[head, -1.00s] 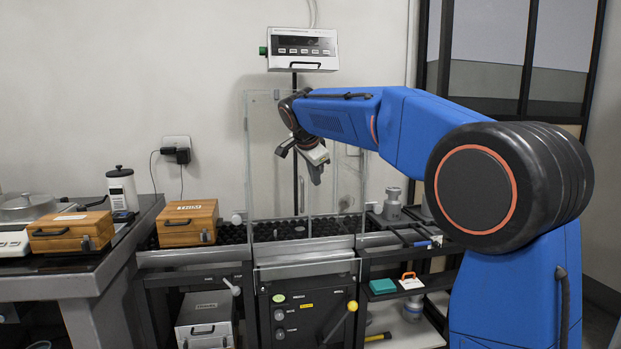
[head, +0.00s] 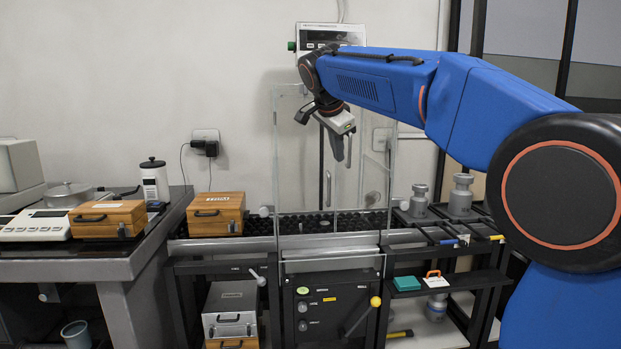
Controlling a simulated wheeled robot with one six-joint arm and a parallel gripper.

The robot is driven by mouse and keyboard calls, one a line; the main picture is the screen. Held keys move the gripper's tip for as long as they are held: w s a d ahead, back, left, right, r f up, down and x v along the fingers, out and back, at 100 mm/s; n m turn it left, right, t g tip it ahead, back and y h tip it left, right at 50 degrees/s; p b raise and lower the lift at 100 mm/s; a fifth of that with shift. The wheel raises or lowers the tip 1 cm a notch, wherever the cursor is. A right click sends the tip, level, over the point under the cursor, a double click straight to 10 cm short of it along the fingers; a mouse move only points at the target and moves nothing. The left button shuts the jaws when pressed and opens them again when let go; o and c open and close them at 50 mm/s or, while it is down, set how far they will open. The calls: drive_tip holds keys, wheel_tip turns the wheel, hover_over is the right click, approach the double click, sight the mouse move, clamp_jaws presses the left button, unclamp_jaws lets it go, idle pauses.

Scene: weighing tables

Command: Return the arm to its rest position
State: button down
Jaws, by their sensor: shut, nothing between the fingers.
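My blue arm (head: 395,82) reaches in from the right of the head view, its upper links raised high. My gripper (head: 340,152) hangs at its far end, fingers pointing down, in front of the clear glass shield above the roller bench. The fingers look close together with nothing between them. The gripper is well above the rollers and touches nothing that I can see. Whether it is in front of or behind the glass pane is hard to tell.
Wooden cases stand on the roller bench (head: 216,213) and left table (head: 109,219). A display unit (head: 331,35) is on the wall behind the arm. Metal weights (head: 461,195) stand right of the shield.

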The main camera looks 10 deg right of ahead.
drive_tip(key=s+d+f+n+y, duration=0.1)
drive_tip(key=s+d+f+n, duration=0.25)
drive_tip(key=s+f, duration=0.55)
drive_tip(key=s+d+f+n+g+y, duration=0.1)
drive_tip(key=s+d+f+n, duration=0.3)
drive_tip(key=s, duration=0.9)
drive_tip(key=s+d+f+n, duration=0.3)
drive_tip(key=s+d+f, duration=0.1)
drive_tip(key=s+f, duration=0.6)
drive_tip(key=s+f+n+y, duration=0.1)
drive_tip(key=s+f+n, duration=0.2)
drive_tip(key=s+f, duration=0.7)
drive_tip(key=shift+s+f+g, duration=0.25)
drive_tip(key=shift+s+g, duration=0.05)
drive_tip(key=shift+s, duration=0.85)
